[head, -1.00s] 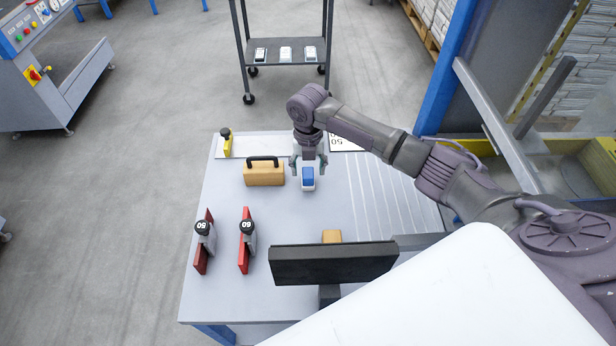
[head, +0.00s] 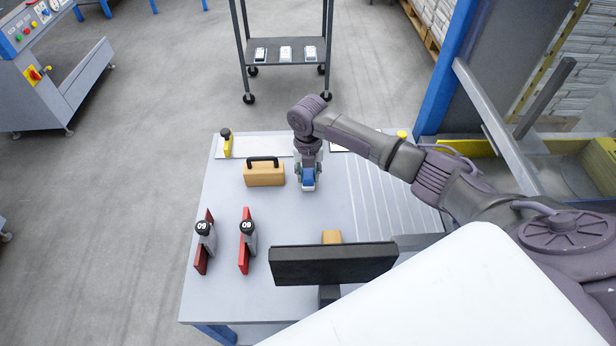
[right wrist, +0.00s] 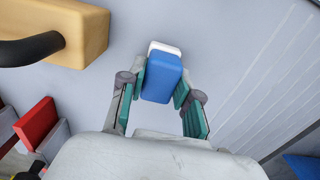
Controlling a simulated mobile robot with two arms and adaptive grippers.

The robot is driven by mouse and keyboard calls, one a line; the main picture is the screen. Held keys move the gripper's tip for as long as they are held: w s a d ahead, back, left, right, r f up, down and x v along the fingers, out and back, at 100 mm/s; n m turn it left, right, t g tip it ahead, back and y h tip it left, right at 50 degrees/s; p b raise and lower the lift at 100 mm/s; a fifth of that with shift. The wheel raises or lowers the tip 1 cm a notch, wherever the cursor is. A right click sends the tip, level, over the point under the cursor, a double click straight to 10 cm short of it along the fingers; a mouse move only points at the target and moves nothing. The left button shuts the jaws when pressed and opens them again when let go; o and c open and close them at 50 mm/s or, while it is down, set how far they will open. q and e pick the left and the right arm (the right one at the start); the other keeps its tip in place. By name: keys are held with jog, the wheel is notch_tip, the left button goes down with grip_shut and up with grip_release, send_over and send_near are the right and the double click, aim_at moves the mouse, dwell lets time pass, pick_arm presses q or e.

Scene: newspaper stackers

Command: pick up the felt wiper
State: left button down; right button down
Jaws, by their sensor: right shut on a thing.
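The felt wiper (head: 308,178) is a small block with a blue top and a white base, at the far middle of the grey table. My right gripper (head: 308,171) comes down over it and is shut on it. In the right wrist view the wiper (right wrist: 162,78) sits between the teal pads of both fingers, with its white part showing at the far end. I cannot tell whether its base still touches the table. My left gripper is not in view.
A tan block with a black handle (head: 264,174) stands close left of the wiper. Two red-bladed tools (head: 206,240) (head: 246,240) stand at the front left of the table (head: 310,222). A dark bar (head: 334,264) crosses the front. The table's middle is clear.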

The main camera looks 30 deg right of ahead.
aim_at(311, 170)
jog(key=shift+r, duration=0.1)
jog(key=shift+r, duration=0.45)
jog(key=r, duration=0.2)
jog(key=d+r+b, duration=0.1)
jog(key=shift+w+d+r, duration=0.1)
jog(key=shift+w+r, duration=0.15)
jog(key=w+d+r+b, duration=0.2)
jog(key=w+d+r, duration=0.2)
jog(key=d, duration=0.5)
notch_tip(311, 170, up, 2)
jog(key=shift+d+r, duration=0.25)
jog(key=shift+d, duration=0.05)
